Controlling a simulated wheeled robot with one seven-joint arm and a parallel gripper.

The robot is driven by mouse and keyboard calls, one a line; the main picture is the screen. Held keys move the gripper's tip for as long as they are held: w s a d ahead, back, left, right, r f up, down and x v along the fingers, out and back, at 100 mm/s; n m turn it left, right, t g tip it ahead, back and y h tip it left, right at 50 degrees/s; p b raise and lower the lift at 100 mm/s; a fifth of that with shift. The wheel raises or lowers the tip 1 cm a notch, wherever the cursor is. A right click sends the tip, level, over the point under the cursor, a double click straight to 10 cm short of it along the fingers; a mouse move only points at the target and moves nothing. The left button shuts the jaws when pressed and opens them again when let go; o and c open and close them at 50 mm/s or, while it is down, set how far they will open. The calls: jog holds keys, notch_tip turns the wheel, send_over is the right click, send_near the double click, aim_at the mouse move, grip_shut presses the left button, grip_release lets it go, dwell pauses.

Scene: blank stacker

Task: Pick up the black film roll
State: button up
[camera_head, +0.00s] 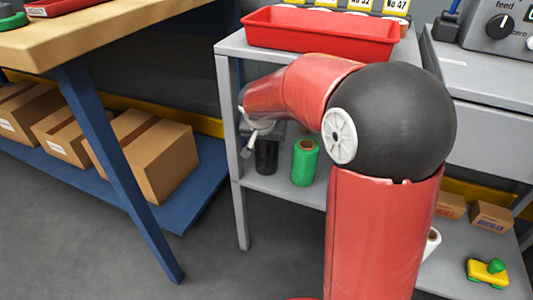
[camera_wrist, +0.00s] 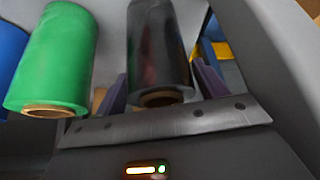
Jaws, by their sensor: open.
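The black film roll (camera_head: 266,157) stands upright on the lower shelf of the grey stand, partly hidden under my gripper in the head view. In the wrist view the black film roll (camera_wrist: 158,50) is large, between my two purple fingers. My gripper (camera_wrist: 160,85) is open around it, with a finger to each side. I cannot tell whether either finger touches the roll. In the head view my gripper (camera_head: 258,135) is small and mostly hidden by my own arm.
A green film roll (camera_head: 304,162) stands just right of the black one; it also shows in the wrist view (camera_wrist: 58,60). A blue roll (camera_wrist: 10,50) is at that view's left edge. A red tray (camera_head: 320,33) is on the stand's top (camera_head: 232,43). Stand legs (camera_head: 241,215) frame the shelf.

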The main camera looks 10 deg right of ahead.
jog(key=shift+w+d+f, duration=0.1)
jog(key=shift+w+f, duration=0.15)
jog(key=shift+f, duration=0.25)
jog(key=c, duration=1)
jog(key=shift+r, duration=0.15)
